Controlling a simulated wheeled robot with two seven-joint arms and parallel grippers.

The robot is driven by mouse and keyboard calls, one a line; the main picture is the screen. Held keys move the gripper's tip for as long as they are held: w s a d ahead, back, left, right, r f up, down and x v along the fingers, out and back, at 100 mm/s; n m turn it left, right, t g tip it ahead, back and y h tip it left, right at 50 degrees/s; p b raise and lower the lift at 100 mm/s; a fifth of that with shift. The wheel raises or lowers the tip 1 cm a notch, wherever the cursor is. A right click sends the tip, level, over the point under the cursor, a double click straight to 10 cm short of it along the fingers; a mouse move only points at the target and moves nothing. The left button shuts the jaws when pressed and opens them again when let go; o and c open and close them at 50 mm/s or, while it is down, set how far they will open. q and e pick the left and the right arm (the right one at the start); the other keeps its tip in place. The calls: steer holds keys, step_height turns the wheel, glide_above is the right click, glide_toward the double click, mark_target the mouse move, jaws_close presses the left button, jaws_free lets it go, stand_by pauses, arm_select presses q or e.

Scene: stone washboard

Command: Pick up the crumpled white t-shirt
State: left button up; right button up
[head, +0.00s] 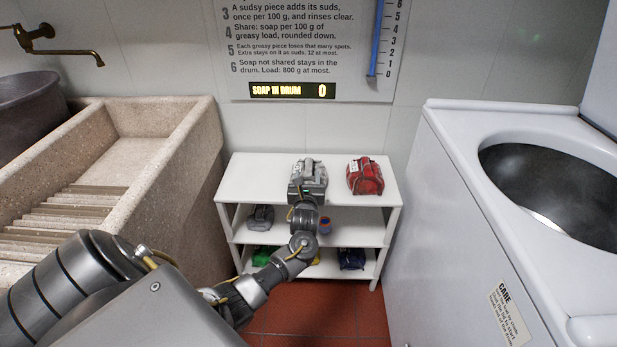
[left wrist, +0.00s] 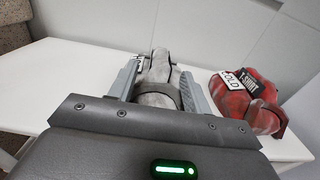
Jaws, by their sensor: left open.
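A crumpled greyish-white cloth (head: 310,163) lies on the top board of the white shelf (head: 240,180). I take it for the white t-shirt. In the left wrist view the cloth (left wrist: 161,72) stands between the two fingers, with a dark band across its near part and a white tag at its left, largely hidden. My left gripper (head: 308,178) reaches over the top board from the front. Its jaws (left wrist: 160,88) are open, one finger on each side of the cloth. I cannot tell whether the fingers touch it. My right gripper is not in view.
A red bundle (head: 365,176), tagged "T-SHIRT" and "COLD" (left wrist: 245,100), lies close on the right. Lower boards hold a grey bundle (head: 261,217), a dark blue one (head: 352,258) and others. A stone washboard sink (head: 180,165) stands left, a white washer (head: 440,200) right.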

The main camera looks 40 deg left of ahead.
mark_target(308, 171)
arm_select(q)
steer(key=b+x, duration=0.1)
steer(key=x, duration=0.3)
steer(key=shift+w, duration=0.1)
steer(key=shift+w+a+b, duration=0.3)
steer(key=shift+w, duration=0.15)
jaws_close()
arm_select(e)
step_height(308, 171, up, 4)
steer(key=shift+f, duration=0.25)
